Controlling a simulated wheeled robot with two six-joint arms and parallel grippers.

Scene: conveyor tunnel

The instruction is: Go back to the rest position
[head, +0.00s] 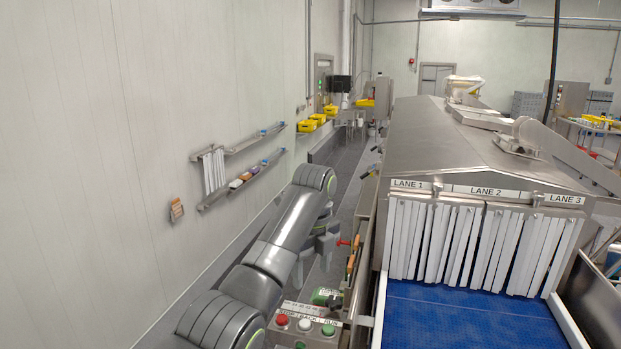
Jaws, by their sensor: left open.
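My left arm comes in from the lower left and bends down at its far end. My left gripper (321,246) hangs below that bend, left of the conveyor's side. It is open, and I see nothing held in it. The arm hides part of it. My right gripper is not in view.
The steel tunnel (440,140) stands at the right, with white strip curtains (490,240) over a blue belt (455,315). A button box (305,325) sits close below my left gripper. Wall shelves (240,187) are at the left. Floor (350,178) shows clear beyond the arm.

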